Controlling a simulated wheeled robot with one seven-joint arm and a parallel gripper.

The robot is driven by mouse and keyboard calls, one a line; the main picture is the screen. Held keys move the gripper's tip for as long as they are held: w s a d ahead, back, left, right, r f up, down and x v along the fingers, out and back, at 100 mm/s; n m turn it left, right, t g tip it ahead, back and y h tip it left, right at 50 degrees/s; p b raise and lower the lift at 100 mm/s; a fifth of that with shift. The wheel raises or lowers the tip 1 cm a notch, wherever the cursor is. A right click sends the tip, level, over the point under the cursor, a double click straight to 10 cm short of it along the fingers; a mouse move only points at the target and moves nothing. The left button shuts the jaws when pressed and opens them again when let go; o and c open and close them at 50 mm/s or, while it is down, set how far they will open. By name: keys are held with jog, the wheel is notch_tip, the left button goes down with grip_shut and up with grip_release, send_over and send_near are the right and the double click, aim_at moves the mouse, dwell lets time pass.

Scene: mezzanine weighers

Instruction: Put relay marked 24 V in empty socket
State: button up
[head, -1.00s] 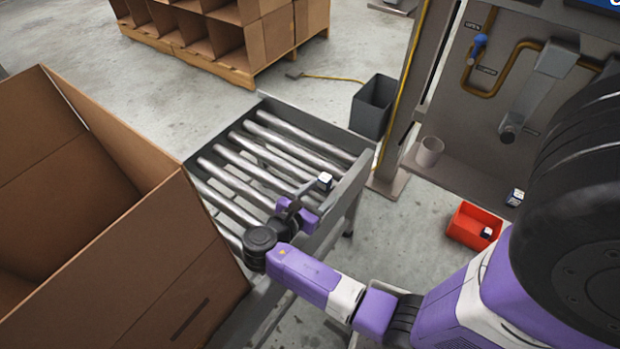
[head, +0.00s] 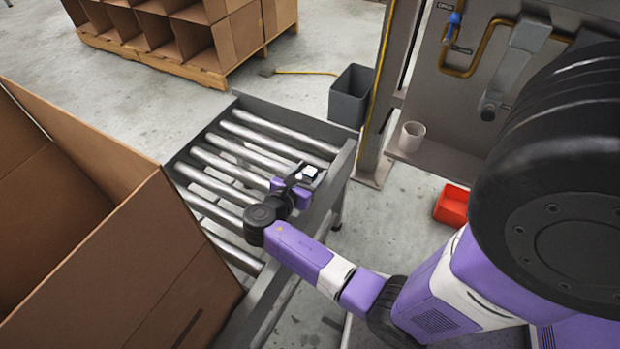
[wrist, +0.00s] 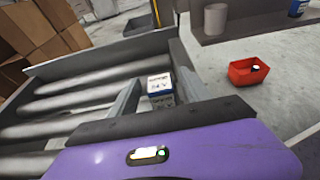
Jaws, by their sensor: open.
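The relay (wrist: 160,88) is a small white and dark blue block whose top label appears to read 24 V. It lies between the two fingers of my gripper (wrist: 158,95) in the wrist view. In the head view the relay (head: 310,172) shows as a small white block at the tips of my gripper (head: 303,176), by the conveyor's right side rail. My gripper is open around it; I cannot tell whether a finger touches it. No socket can be made out.
A roller conveyor (head: 235,185) lies under my gripper. A large open carton (head: 120,260) stands at left. At right are a red bin (head: 451,205), holding a small block (wrist: 256,68) in the wrist view, a cup (head: 412,136) and a grey waste bin (head: 351,96).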

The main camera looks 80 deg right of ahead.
grip_shut()
jog(key=shift+r, duration=0.15)
